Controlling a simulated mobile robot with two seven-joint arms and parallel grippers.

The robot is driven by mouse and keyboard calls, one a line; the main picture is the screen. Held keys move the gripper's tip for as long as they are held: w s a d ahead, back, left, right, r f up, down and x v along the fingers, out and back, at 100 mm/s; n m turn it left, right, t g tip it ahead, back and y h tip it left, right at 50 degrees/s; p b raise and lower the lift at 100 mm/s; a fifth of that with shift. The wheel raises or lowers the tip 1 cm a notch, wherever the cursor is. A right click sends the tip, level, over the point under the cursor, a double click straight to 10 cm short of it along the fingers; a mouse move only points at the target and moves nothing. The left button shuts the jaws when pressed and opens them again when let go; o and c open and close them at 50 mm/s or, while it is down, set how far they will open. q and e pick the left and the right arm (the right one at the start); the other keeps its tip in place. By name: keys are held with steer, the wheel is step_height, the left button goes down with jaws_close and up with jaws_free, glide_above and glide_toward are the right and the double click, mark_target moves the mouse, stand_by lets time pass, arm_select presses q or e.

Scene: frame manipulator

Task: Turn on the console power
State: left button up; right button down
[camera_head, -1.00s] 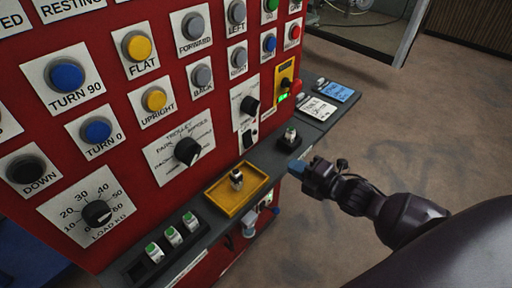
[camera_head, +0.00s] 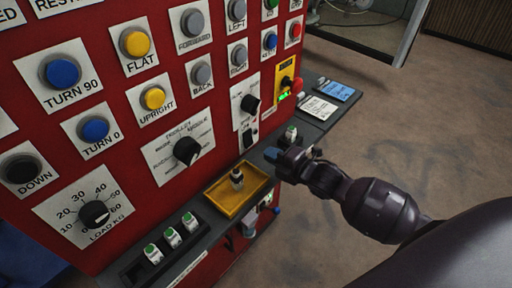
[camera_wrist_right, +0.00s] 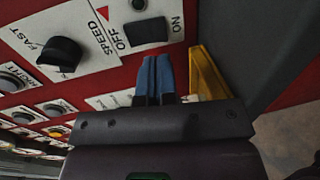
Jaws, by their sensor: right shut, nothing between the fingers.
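The red console (camera_head: 216,82) fills the left of the head view. A black rocker switch on a white OFF/ON plate sits low on its face, below the speed dial (camera_head: 250,104). In the right wrist view the rocker switch (camera_wrist_right: 146,31) lies just past the fingertips, between the words OFF and ON. My right gripper (camera_head: 271,154), with blue fingertips, is shut and empty in front of the console's lower right part. In the wrist view its fingertips (camera_wrist_right: 155,64) point at the switch plate; I cannot tell whether they touch. My left gripper is not in view.
A yellow tray (camera_head: 223,206) with a small toggle stands on the grey ledge (camera_head: 300,138), left of my gripper. A yellow panel (camera_head: 286,72) with a green light is up right. The floor at right is free.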

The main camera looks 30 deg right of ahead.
mark_target(250, 145)
steer(key=shift+b+x, duration=0.3)
steer(key=shift+x, duration=2.55)
steer(key=shift+w+a+f+b, duration=0.1)
steer(key=shift+w+f+b, duration=0.05)
steer(key=shift+f+b, duration=0.2)
steer(key=shift+r+t, duration=0.15)
steer(key=shift+t, duration=0.15)
steer(key=shift+r, duration=0.1)
